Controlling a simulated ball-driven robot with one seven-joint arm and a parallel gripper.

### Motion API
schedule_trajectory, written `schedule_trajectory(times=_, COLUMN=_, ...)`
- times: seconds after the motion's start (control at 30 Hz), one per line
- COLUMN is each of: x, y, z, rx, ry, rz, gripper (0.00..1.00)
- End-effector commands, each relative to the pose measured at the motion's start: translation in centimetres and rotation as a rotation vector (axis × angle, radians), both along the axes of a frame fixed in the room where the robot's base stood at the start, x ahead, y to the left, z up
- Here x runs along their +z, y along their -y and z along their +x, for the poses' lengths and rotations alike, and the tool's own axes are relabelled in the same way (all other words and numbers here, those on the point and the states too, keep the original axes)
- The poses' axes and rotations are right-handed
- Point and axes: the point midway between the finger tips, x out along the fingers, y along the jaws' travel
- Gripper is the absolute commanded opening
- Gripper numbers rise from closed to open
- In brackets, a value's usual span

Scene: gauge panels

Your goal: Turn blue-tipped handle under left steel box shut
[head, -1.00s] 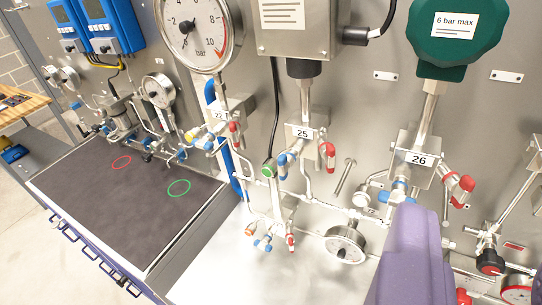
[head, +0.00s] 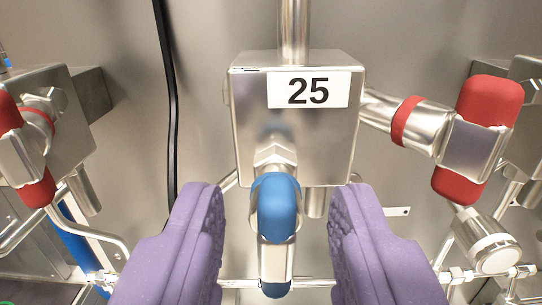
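The blue-tipped handle (head: 276,210) is on the front of the steel block labelled 25 (head: 248,110), in the middle of the head view. It has a blue upper end, a bare steel middle and a blue lower end, and it looks upright in the picture. My gripper (head: 277,205) is open, with one purple finger on each side of the handle. A gap shows between each finger and the handle, so neither seems to touch it. The steel box above the block is out of view now.
A red-tipped handle (head: 480,140) sticks out to the right of the block. Another red-tipped handle (head: 22,150) and a steel block (head: 75,135) are at the left. A black cable (head: 168,100) hangs left of the block. Thin steel pipes run below.

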Motion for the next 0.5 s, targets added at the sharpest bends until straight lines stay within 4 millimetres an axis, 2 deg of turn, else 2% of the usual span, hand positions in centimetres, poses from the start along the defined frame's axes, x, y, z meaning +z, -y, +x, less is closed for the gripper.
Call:
schedule_trajectory(times=0.1, x=0.1, y=0.0, z=1.4, rx=0.001, ry=0.001, rz=0.0, gripper=0.38)
schedule_trajectory(times=0.2, x=0.1, y=0.0, z=2.0, rx=0.002, ry=0.0, rz=0.001, gripper=0.38)
schedule_trajectory(times=0.43, x=0.1, y=0.0, z=2.1, rx=0.002, ry=0.0, rz=0.001, gripper=0.38)
schedule_trajectory(times=0.47, x=0.1, y=0.0, z=2.1, rx=0.002, ry=0.0, rz=0.001, gripper=0.34)
schedule_trajectory(times=0.5, x=0.1, y=0.0, z=2.1, rx=0.002, ry=0.0, rz=0.001, gripper=0.24)
